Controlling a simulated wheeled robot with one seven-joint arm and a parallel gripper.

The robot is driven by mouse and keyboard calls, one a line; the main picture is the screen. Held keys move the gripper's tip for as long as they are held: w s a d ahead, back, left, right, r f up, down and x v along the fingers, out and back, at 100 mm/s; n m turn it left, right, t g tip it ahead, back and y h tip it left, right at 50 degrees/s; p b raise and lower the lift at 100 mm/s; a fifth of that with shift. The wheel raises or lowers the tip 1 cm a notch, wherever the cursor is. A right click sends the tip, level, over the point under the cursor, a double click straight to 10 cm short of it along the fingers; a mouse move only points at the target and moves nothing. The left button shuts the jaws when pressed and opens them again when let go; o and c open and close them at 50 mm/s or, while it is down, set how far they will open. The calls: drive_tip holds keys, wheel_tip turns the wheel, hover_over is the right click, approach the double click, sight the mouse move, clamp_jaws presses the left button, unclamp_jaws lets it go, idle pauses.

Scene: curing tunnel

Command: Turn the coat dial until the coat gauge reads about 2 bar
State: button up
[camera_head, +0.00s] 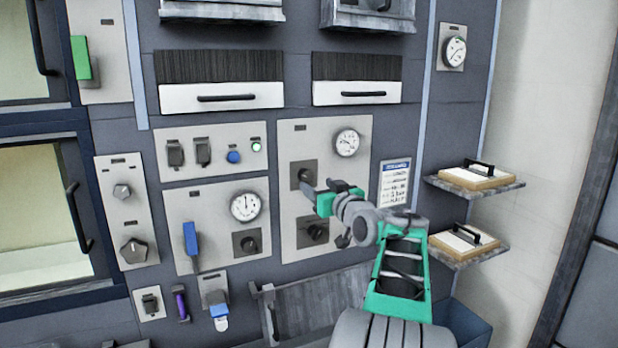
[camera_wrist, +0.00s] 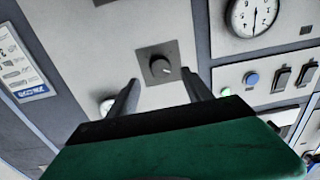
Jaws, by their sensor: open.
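A grey panel (camera_head: 292,139) holds a round white gauge (camera_head: 347,142), with an upper dial (camera_head: 305,172) and a lower dial (camera_head: 313,231) below it. Their labels are too small to read, so I cannot tell which dial is the coat dial. My gripper (camera_head: 310,188) is open and empty in front of the upper dial, partly covering it. In the wrist view, which is turned over, this dark dial (camera_wrist: 160,68) lies between and beyond the two fingertips (camera_wrist: 162,82), apparently untouched. The panel's gauge (camera_wrist: 107,105) is mostly hidden by a finger there; its reading is unclear.
A neighbouring panel has another gauge (camera_head: 244,207), a dial (camera_head: 247,242) and a blue lever (camera_head: 190,240). Switches and a blue button (camera_head: 233,157) sit above.

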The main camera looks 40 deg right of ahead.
sight(307, 178)
drive_tip(key=p+x, duration=0.2)
drive_tip(key=x, duration=0.3)
drive_tip(key=shift+r, duration=0.1)
drive_tip(key=shift+w+d, duration=0.15)
drive_tip(key=shift+w, duration=0.45)
drive_tip(key=shift+c, duration=0.6)
clamp_jaws()
